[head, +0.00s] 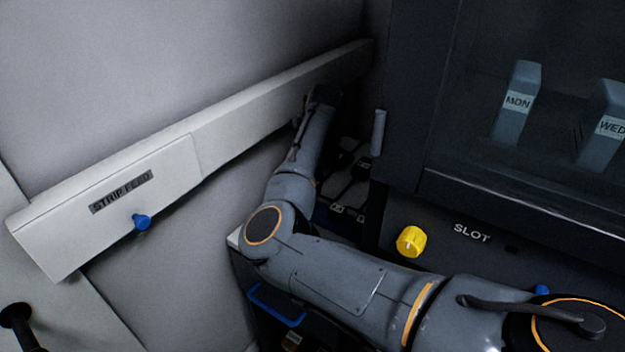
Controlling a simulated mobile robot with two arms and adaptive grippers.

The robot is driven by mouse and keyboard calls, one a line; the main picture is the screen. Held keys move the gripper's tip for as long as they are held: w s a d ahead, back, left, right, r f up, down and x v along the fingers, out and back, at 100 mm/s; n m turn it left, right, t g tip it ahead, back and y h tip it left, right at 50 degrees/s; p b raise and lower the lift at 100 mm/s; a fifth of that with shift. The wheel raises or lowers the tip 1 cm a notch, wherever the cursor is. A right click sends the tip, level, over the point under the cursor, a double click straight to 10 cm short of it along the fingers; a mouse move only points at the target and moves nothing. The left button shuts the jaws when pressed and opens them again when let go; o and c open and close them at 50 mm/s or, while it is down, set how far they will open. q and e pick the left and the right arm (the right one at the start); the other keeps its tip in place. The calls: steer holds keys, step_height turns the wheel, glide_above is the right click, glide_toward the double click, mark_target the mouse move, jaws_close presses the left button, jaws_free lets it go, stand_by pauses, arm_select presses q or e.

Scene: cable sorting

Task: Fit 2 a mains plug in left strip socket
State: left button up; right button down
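My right arm comes in from the lower right and bends up to the middle of the view. Its gripper (318,97) is a small dark shape at the far end, close to the long white rail (265,100) on the wall. The arm's own wrist covers most of it, so its fingers and anything between them cannot be made out. My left gripper is not in view. Dark cables and small pale-faced pieces (338,208) lie in the shadowed gap behind my forearm. I cannot tell whether a mains plug or a strip socket is among them.
A "STRIP FEED" cover (150,175) with a blue knob (142,222) is on the rail. To the right stands a dark cabinet (410,130) with "MON" (517,102) and "WED" (603,125) blocks behind its front. Below are a yellow knob (411,241) and a "SLOT" label (472,233).

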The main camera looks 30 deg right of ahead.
steer(key=shift+f+b, duration=1.3)
steer(key=shift+f, duration=0.9)
steer(key=shift+c, duration=2.3)
jaws_free()
steer(key=shift+r+p, duration=2)
steer(key=shift+r, duration=1.5)
